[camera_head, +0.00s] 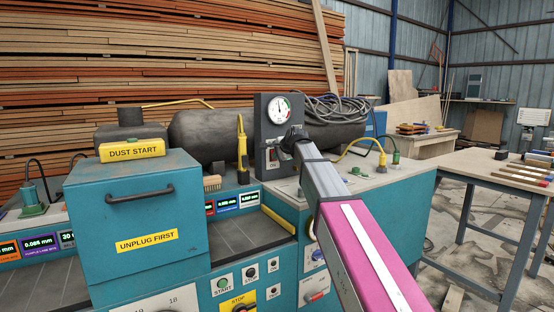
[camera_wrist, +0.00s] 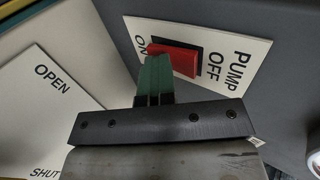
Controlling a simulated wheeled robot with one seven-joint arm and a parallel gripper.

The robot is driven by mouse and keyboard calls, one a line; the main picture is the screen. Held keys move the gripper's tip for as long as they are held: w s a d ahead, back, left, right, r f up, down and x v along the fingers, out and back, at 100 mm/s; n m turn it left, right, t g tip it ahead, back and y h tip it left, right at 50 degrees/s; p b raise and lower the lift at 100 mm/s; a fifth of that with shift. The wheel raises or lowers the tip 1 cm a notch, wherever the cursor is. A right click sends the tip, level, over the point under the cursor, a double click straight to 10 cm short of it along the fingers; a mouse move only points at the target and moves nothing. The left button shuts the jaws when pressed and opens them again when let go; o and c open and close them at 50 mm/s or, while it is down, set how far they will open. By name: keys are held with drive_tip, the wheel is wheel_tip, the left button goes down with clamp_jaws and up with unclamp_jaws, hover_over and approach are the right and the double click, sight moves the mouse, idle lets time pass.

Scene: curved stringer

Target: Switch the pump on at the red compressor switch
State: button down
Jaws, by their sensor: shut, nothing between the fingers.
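The red compressor switch (camera_wrist: 180,58) shows in the wrist view. It sits in a black surround on a white plate (camera_wrist: 225,45) marked PUMP, ON and OFF. My gripper (camera_wrist: 156,58) is shut and empty, with its green fingertips at the ON end of the switch. They overlap its edge in the picture; I cannot tell whether they touch it. I cannot tell which way the switch is set. In the head view my gripper (camera_head: 291,140) is in front of the dark gauge panel (camera_head: 264,125), and the switch is small and partly hidden there.
A round gauge (camera_head: 279,109) is above the switch on the panel. A white OPEN/SHUT plate (camera_wrist: 45,115) lies beside the panel. A yellow upright tool (camera_head: 242,145) stands left of the panel, and a yellow-plugged cable (camera_head: 381,160) is at right. The dark tank (camera_head: 200,135) is behind.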

drive_tip(key=shift+w+a+r, duration=0.1)
drive_tip(key=shift+w+r, duration=0.1)
drive_tip(key=shift+r, duration=0.25)
drive_tip(key=s+f+v, duration=0.1)
drive_tip(key=v, duration=1.2)
drive_tip(key=shift+s+d, duration=0.25)
drive_tip(key=shift+d, duration=0.2)
drive_tip(key=shift+f, duration=0.25)
